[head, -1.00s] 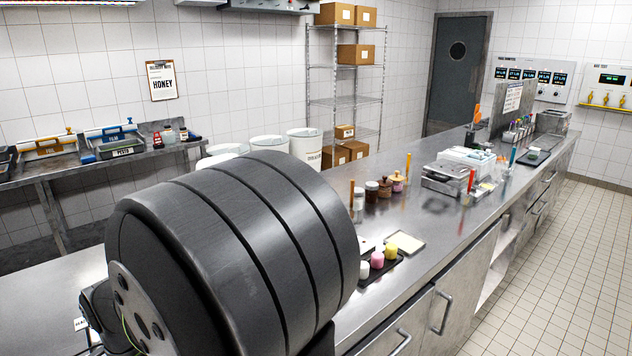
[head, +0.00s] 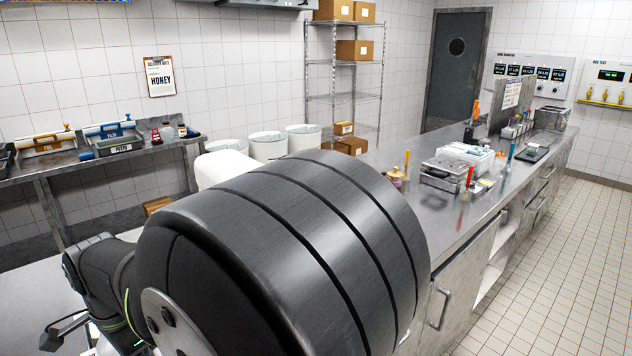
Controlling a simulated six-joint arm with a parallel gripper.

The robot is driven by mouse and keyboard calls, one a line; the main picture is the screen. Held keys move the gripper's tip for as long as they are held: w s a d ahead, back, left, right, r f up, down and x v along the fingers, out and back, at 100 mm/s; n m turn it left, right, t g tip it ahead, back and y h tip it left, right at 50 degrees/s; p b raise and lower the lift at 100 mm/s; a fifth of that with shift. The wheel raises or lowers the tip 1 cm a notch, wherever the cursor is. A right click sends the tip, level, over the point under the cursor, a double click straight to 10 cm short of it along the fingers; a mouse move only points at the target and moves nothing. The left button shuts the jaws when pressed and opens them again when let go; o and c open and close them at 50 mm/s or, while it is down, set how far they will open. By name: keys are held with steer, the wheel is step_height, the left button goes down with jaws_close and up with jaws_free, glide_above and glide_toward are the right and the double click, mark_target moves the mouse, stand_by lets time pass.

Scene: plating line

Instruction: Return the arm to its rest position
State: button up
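My own arm fills the lower middle of the head view, with a large dark rounded link close to the camera. Smaller dark joints of mine show at the lower left. A thin dark piece beside them at the lower left edge may be part of my gripper, but its fingertips cannot be made out. Whether it is open, shut or holding anything does not show. My arm hides much of the near steel counter (head: 440,226).
On the counter stand a scale-like device (head: 446,172), an orange upright stick (head: 407,163) and a pen rack (head: 517,128). White bins (head: 268,146) and a wire shelf (head: 345,97) stand behind. A side bench (head: 100,157) with trays is at left. The tiled floor at right is clear.

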step_height(320, 180, up, 10)
steer(key=r, duration=0.1)
step_height(320, 180, down, 18)
steer(key=shift+r, duration=0.1)
steer(key=shift+f, duration=0.3)
steer(key=n, duration=0.9)
steer(key=shift+r, duration=0.1)
steer(key=n, duration=0.4)
steer(key=shift+n, duration=2.1)
